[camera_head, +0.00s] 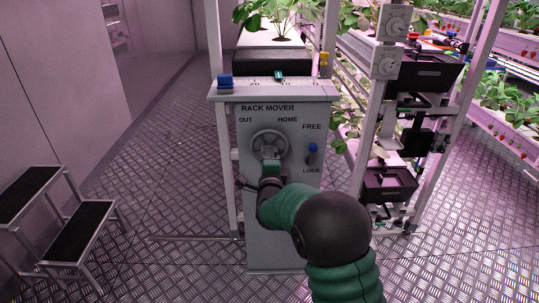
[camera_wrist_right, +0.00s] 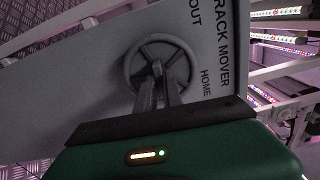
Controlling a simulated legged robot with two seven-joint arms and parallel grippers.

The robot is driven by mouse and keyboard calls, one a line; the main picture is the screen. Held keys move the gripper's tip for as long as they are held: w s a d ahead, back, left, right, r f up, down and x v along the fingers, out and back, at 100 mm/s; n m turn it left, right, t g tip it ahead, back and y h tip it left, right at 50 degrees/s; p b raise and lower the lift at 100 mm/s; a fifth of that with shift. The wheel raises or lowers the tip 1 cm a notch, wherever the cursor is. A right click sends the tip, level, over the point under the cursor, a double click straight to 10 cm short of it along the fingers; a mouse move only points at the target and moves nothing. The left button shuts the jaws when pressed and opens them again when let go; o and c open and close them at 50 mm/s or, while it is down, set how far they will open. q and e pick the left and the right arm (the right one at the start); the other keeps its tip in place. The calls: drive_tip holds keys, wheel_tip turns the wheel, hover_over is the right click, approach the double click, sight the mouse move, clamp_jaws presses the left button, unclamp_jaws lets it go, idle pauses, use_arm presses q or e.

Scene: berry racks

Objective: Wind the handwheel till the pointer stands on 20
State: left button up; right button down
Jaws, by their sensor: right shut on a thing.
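The handwheel (camera_head: 284,137) is a grey spoked wheel on the front of the grey rack mover box (camera_head: 285,225), between the words OUT and HOME. My right gripper (camera_head: 269,155) reaches up to the wheel and is shut on it. In the right wrist view the gripper (camera_wrist_right: 158,78) has its fingers together at the handwheel (camera_wrist_right: 188,50), near its middle. A green pointer (camera_head: 279,75) stands at the scale (camera_head: 262,81) on top of the box, to the right of the number 20. The exact reading is too small to tell. My left gripper is not in view.
A blue item (camera_head: 225,82) stands at the scale's left end. A step stool (camera_head: 75,230) stands at left. Racks with plants and black bins (camera_head: 390,185) stand at right.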

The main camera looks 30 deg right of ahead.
drive_tip(key=shift+s+a+f+n+p, duration=0.15)
drive_tip(key=shift+n+p, duration=2.05)
drive_tip(key=shift+n, duration=2.55)
drive_tip(key=shift+w+d+f+n+p, duration=0.1)
drive_tip(key=shift+n+p, duration=2.05)
drive_tip(key=shift+n, duration=2.55)
drive_tip(key=shift+s+a+f+n+p, duration=0.15)
drive_tip(key=shift+n+p, duration=2.05)
drive_tip(key=shift+n, duration=2.55)
drive_tip(key=c, duration=1.5)
unclamp_jaws()
drive_tip(key=shift+w+d+r, duration=0.1)
drive_tip(key=shift+w, duration=0.05)
